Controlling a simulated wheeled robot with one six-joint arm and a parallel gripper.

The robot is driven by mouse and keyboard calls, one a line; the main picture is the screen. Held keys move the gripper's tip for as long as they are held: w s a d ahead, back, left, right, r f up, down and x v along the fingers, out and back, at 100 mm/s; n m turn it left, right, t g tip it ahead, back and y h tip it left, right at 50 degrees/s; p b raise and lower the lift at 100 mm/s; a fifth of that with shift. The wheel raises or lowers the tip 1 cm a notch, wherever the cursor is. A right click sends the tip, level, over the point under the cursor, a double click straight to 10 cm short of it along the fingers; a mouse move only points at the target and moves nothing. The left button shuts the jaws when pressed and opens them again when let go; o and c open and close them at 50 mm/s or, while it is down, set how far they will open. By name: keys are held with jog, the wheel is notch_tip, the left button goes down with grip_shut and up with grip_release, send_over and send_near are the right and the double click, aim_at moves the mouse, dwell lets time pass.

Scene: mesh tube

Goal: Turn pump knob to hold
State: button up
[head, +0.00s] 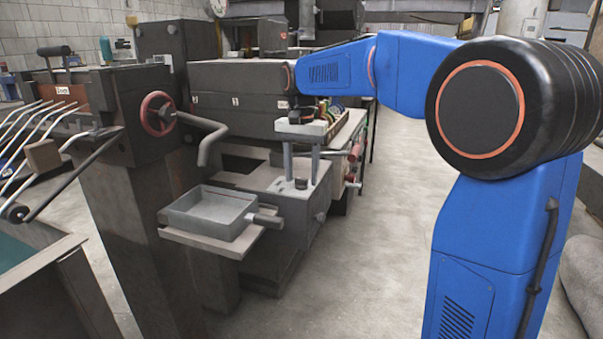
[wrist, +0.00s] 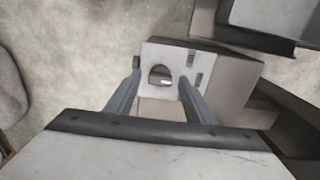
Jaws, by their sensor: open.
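The pump knob (head: 300,183) is a small dark knob on top of a grey box-shaped pump housing (head: 265,190). In the wrist view the knob (wrist: 160,76) is a dark rounded shape with a bright patch, on the pale top face. My gripper (head: 301,178) points down over the housing, its two fingers apart. In the wrist view the fingers of my gripper (wrist: 160,72) lie to the left and right of the knob, with gaps. The gripper is open and holds nothing. I cannot tell whether the fingertips touch the top face. Small dark marks beside the knob are unreadable.
A grey tray (head: 210,212) on a ledge stands in front of the housing. A bent crank handle (head: 207,140) and red handwheel (head: 157,113) are to the left. Red knobs (head: 355,152) stick out at the right. The floor (head: 385,240) right of the machine is clear.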

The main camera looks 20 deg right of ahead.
aim_at(301, 178)
notch_tip(301, 178, up, 17)
jog(key=shift+r, duration=0.2)
dwell(0.5)
jog(key=s+d+f+n+t, duration=0.2)
jog(key=s+d+f+n, duration=0.1)
jog(key=s+f, duration=1.2)
jog(key=s+d+f+n+t, duration=0.2)
jog(key=s+d+f+n, duration=0.2)
jog(key=s+f, duration=1.1)
jog(key=s, duration=0.4)
jog(key=shift+f+t, duration=0.3)
jog(key=shift+t, duration=0.1)
